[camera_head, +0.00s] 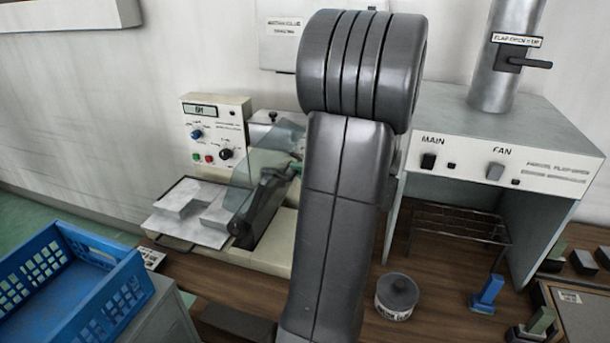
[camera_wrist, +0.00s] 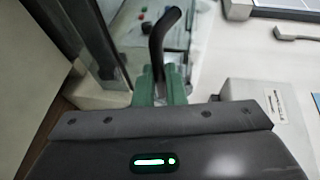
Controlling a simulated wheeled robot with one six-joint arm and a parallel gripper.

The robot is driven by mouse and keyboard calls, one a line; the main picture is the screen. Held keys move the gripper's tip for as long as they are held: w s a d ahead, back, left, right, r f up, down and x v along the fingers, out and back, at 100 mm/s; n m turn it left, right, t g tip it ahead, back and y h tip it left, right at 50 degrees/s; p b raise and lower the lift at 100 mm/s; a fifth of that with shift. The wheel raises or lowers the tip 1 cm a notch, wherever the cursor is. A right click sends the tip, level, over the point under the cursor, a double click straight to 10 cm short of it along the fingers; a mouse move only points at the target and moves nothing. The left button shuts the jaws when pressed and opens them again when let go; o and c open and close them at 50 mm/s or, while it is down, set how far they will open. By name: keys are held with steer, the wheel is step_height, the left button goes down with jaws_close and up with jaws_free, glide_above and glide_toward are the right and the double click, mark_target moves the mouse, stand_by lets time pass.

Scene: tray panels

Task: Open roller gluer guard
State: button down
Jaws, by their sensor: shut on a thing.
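The roller gluer (camera_head: 216,112) is a cream machine at the back left, with a display, buttons and knobs. Its clear guard (camera_head: 272,148) stands tilted over the dark roller area. In the wrist view, my gripper (camera_wrist: 160,88) has its green fingers shut on the black curved guard handle (camera_wrist: 158,42). Clear panelling shows beyond the handle. In the head view my arm covers most of the gripper; only a bit of green shows by the guard's right side. The handle's lower end is hidden between the fingers.
A blue crate (camera_head: 75,285) stands at the front left. White blocks (camera_head: 190,200) lie on the gluer's front tray. A fume hood (camera_head: 500,130) with a duct pipe stands right. A round tin (camera_head: 396,297) and a blue stand (camera_head: 487,294) are on the wooden bench.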

steer(key=c, duration=1.5)
jaws_free()
steer(key=b+v, duration=0.2)
steer(key=v, duration=1.1)
steer(key=shift+s+d, duration=0.25)
steer(key=shift+s, duration=0.05)
